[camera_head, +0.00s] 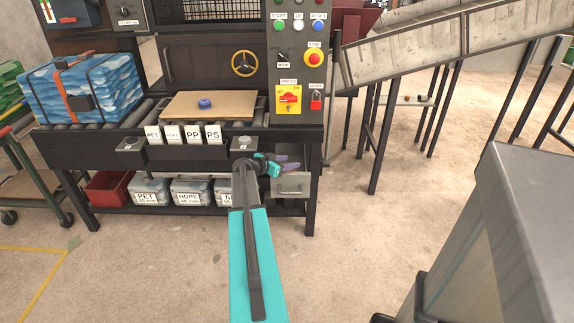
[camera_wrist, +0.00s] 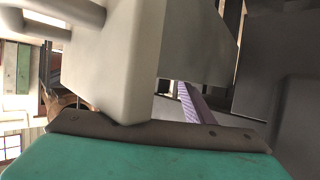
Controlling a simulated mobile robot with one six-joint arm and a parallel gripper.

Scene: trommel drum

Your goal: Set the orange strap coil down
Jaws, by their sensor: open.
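I cannot make out an orange strap coil in either view. My gripper (camera_head: 289,163), with lilac fingers, is at the right end of the bench, just above a small grey drawer (camera_head: 292,187) under the bench edge. The fingers look apart, and I see nothing between them. In the wrist view a ribbed lilac finger (camera_wrist: 190,102) shows beside a large pale grey block that hides much of the view. The inside of the drawer is mostly hidden.
A blue bale (camera_head: 85,88) with an orange strap lies on the rollers at left. A wooden board (camera_head: 185,105) carries a blue round item (camera_head: 205,103). A red bin (camera_head: 108,187) and grey labelled bins (camera_head: 190,193) stand below.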

